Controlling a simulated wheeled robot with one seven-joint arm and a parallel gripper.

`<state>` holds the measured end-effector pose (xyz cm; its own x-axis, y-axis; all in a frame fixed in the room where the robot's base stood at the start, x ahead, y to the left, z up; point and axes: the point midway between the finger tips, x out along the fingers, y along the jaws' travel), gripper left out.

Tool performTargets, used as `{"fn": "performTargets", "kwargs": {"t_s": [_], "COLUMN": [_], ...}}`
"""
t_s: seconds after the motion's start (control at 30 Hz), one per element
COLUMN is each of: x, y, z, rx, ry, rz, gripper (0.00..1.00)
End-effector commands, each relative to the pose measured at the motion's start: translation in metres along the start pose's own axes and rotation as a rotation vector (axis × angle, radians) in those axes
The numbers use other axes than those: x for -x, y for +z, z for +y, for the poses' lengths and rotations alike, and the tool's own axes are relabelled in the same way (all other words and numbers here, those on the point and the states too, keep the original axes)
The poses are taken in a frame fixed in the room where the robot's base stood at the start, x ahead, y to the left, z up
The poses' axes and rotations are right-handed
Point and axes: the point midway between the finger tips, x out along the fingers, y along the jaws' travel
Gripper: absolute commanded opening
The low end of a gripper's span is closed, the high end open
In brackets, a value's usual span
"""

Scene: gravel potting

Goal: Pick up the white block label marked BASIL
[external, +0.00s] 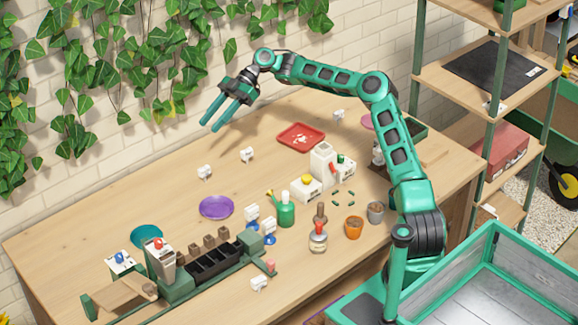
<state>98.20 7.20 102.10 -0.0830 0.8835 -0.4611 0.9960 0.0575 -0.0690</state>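Several small white block labels stand on the table: one at left centre (205,172), one right of it (247,155), one at the back (338,116), one near the front edge (259,283). Two more white labels (252,212) (270,225) stand by the green bottle, above blue bases. Their lettering is too small to read, so I cannot tell which is marked BASIL. My gripper (209,126) is raised above the back left of the table, apart from every label. Its two green fingers are spread with nothing between them.
A purple saucer (216,207), a teal saucer (147,236) and a red tray (281,137) lie on the wooden table (100,222). A green bottle (286,212), orange pot (354,227) and white dispenser (322,160) crowd the centre. A black seed tray (215,262) stands at front left. The back left is mostly clear.

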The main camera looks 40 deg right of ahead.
Motion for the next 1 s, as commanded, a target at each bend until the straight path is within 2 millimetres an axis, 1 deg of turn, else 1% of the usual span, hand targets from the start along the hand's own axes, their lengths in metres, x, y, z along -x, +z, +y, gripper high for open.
{"fn": "performTargets", "kwargs": {"t_s": [0.23,0.27,0.3,0.47,0.5,0.6,0.7,0.8,0.87,1.0], "x": [0.017,0.017,0.009,-0.015,-0.021,-0.035,-0.046,-0.055,-0.062,-0.083], "y": [0.005,0.009,0.023,0.068,0.079,0.105,0.126,0.136,0.137,0.134], "z": [0.016,0.017,0.017,0.020,0.021,0.023,0.025,0.025,0.026,0.025], "rx": [0.058,0.062,0.055,0.056,0.055,0.055,0.056,0.059,0.059,0.060], "ry": [0.032,0.033,0.030,0.029,0.030,0.030,0.030,0.030,0.031,0.029], "rz": [0.089,0.096,0.091,0.089,0.090,0.089,0.089,0.088,0.088,0.088], "gripper": [0.38,0.38,0.38,0.38,0.38,0.38,0.38,0.38,0.38,0.38]}}
